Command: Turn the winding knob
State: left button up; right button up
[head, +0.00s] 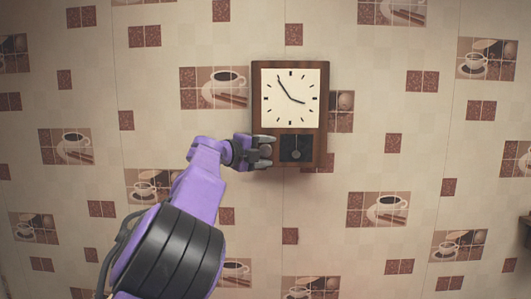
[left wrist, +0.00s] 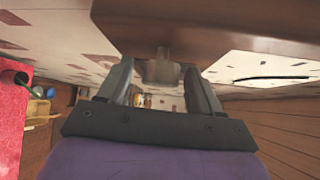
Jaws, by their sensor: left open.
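A wall clock (head: 321,110) with a dark wooden case, a square white face and a dark pendulum window hangs on the wall in the head view. In the left wrist view its brown case (left wrist: 215,22) fills the top. A small greyish-brown knob (left wrist: 163,69) sticks out from the case there. My left gripper (head: 266,151) is at the lower left side of the clock. In the left wrist view its open fingers (left wrist: 160,82) stand on either side of the knob, with gaps visible. The knob is not clearly visible in the head view. My right gripper is not in view.
The patterned wall (head: 450,150) around the clock is clear in the head view. The left wrist view shows a red surface (left wrist: 12,115) and small items (left wrist: 38,105) at the left, and wooden surfaces at both sides.

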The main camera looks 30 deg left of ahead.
pick_arm(q)
jog(key=b+v, duration=0.2)
jog(key=v, duration=0.1)
jog(key=b+v, duration=0.1)
jog(key=v, duration=0.1)
jog(key=shift+s+a+f+b, duration=0.1)
jog(key=shift+s+f+b, duration=0.05)
jog(key=shift+f+b, duration=0.25)
jog(key=b, duration=0.2)
send_near(264, 154)
jog(key=shift+r, duration=0.45)
